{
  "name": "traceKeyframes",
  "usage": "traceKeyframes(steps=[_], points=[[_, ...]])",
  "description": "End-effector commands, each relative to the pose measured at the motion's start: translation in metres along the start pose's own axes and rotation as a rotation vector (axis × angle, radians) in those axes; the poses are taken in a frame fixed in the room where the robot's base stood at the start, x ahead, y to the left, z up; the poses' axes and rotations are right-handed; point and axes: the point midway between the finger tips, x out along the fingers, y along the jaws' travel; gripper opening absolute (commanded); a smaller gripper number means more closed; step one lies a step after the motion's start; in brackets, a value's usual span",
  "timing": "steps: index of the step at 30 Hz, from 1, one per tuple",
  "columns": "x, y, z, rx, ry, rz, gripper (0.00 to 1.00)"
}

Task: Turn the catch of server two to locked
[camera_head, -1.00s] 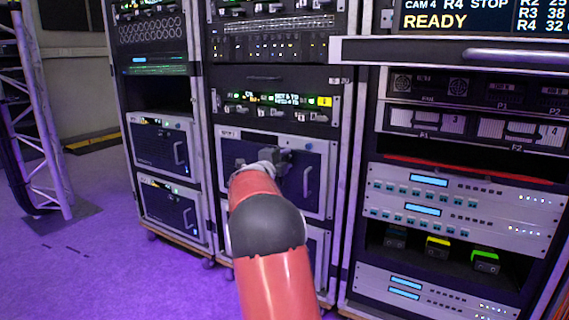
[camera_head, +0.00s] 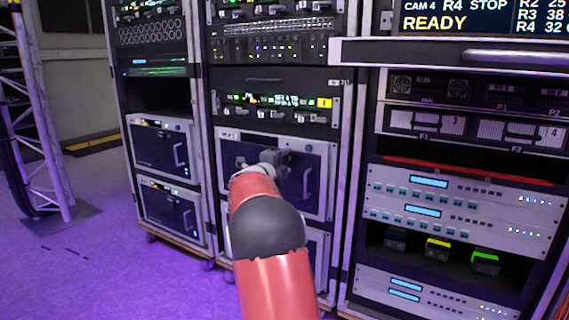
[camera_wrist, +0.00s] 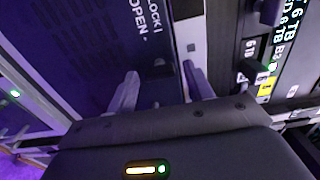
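A blue-fronted server unit (camera_head: 318,165) with a vertical handle (camera_head: 307,183) sits in the middle rack. Its small label at the upper left is too blurred to read, so I cannot confirm it is server two. My gripper (camera_head: 277,158) is at the upper part of this front. In the wrist view, my gripper (camera_wrist: 160,74) has its two fingers spread apart, with the dark front between and beyond them. Lettering reading LOCK and OPEN (camera_wrist: 148,25) lies just past the fingertips. I cannot make out the catch or its position clearly; my gripper and arm cover part of the front.
Another similar unit is below, partly behind my arm. The left rack holds two blue-fronted units (camera_head: 160,150). The right rack (camera_head: 465,200) has a shelf edge (camera_head: 450,50) projecting at the top.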

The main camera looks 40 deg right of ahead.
Motion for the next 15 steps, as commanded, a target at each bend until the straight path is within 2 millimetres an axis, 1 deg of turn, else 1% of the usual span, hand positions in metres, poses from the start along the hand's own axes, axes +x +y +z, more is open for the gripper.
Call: traceKeyframes(steps=[9, 11, 15], points=[[-0.002, 0.000, 0.001, -0.001, -0.001, 0.000, 0.55], [-0.007, 0.000, 0.001, -0.002, -0.002, 0.000, 0.55], [-0.028, -0.001, 0.001, -0.001, -0.004, 0.000, 0.55]])
